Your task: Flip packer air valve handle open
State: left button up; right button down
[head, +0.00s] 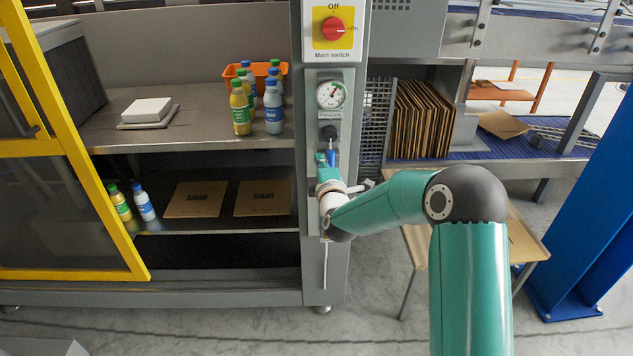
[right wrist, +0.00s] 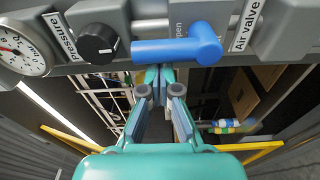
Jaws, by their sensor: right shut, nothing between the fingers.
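The blue air valve handle (right wrist: 172,49) is on the grey panel, its pivot at the right and its free end pointing left toward the black knob in the right wrist view. In the head view the handle (head: 331,157) appears small and upright below the gauge. My right gripper (right wrist: 160,78) is shut and empty, its fingertips close beside the handle; I cannot tell whether they touch it. It also shows in the head view (head: 321,160), at the left side of the handle. An "open" label is partly hidden behind the handle. My left gripper is out of view.
The pressure gauge (head: 331,94), the black pressure knob (right wrist: 97,43) and the red main switch (head: 334,29) share the column with the valve. Shelves with bottles (head: 242,107) and an orange crate (head: 257,69) lie left. Cardboard sheets (head: 424,118) stand right.

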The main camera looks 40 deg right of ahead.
jog(key=s+a+b, duration=0.2)
jog(key=s+a, duration=0.5)
jog(key=s+a+f+g+y+p, duration=0.35)
jog(key=a+f, duration=0.35)
jog(key=f, duration=0.3)
jog(key=s+a+f+g+y+p, duration=0.3)
jog(key=s+a+f+y+p, duration=0.15)
jog(key=a+f, duration=0.5)
jog(key=s+a+f+m+g+y, duration=0.1)
jog(key=s+a+f+m+g, duration=0.1)
jog(key=s+m, duration=0.3)
jog(key=s+a+f+m+g+y+p, duration=0.1)
jog(key=s+a+f+m+g, duration=0.2)
jog(key=s, duration=0.4)
jog(key=s+a+f+m+g+y+p, duration=0.1)
jog(key=s+a+f+m+g, duration=0.2)
jog(key=s+m, duration=0.3)
jog(key=shift+s+f+m+g+y, duration=0.3)
jog(key=shift+s+f+g, duration=0.35)
jog(key=shift+f, duration=0.2)
